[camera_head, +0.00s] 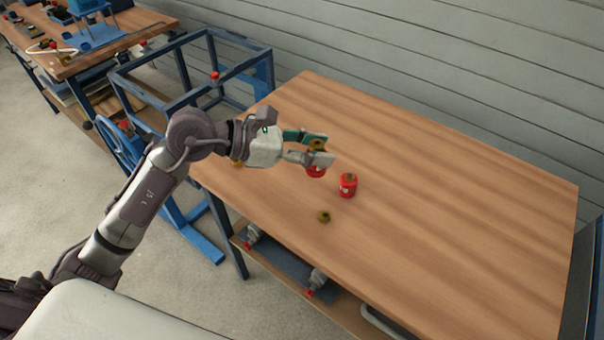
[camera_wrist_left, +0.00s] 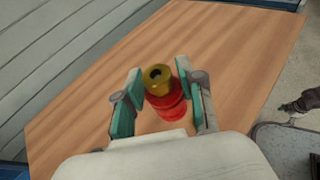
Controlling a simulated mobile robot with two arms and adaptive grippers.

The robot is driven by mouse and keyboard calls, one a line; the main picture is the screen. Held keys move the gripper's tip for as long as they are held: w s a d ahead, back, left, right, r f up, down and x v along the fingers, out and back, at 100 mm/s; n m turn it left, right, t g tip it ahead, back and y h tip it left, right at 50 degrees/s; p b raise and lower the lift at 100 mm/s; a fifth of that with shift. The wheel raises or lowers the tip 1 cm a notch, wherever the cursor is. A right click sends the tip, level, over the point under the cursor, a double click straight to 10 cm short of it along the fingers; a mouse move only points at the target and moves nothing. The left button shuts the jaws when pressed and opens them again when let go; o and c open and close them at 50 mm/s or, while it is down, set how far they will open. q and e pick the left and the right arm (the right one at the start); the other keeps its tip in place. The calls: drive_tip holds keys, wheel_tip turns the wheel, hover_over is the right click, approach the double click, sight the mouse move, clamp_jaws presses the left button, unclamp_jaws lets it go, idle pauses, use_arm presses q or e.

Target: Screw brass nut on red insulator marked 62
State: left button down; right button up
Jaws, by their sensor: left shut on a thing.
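My left gripper (camera_head: 318,150) is shut on a brass nut (camera_head: 317,144), over the far left part of the wooden table. A red insulator (camera_head: 316,172) shows just below the nut, partly hidden by the fingers. In the left wrist view the nut (camera_wrist_left: 157,78) sits between the fingertips (camera_wrist_left: 158,88), in line with the red insulator (camera_wrist_left: 168,108); I cannot tell if they touch. A second red insulator (camera_head: 348,186) stands upright to the right, with a white mark too small to read.
A loose brass nut (camera_head: 324,216) lies on the table (camera_head: 440,220) nearer me. Another brass piece (camera_head: 237,163) shows near the left edge, partly behind my arm. A blue-grey metal frame (camera_head: 190,75) stands left of the table. The table's right side is clear.

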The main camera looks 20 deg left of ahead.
use_arm(q)
drive_tip(key=shift+w+d+f+b, duration=0.2)
drive_tip(key=shift+w+d+b, duration=0.1)
drive_tip(key=shift+w, duration=0.15)
drive_tip(key=shift+w+d+f+b, duration=0.2)
drive_tip(key=shift+w+d, duration=0.1)
drive_tip(key=shift+w, duration=0.15)
use_arm(e)
drive_tip(key=shift+f, duration=0.9)
drive_tip(key=shift+w, duration=0.1)
use_arm(q)
drive_tip(key=w+a+f, duration=0.7)
drive_tip(key=w, duration=0.2)
drive_tip(key=shift+a, duration=0.15)
use_arm(e)
drive_tip(key=shift+w+a+f, duration=0.1)
drive_tip(key=shift+a+f, duration=0.1)
drive_tip(key=shift+a, duration=0.05)
use_arm(q)
wheel_tip(320, 180, down, 4)
drive_tip(key=shift+r, duration=0.15)
use_arm(e)
drive_tip(key=shift+d+r, duration=0.15)
drive_tip(key=shift+d, duration=0.05)
use_arm(q)
drive_tip(key=shift+f, duration=0.2)
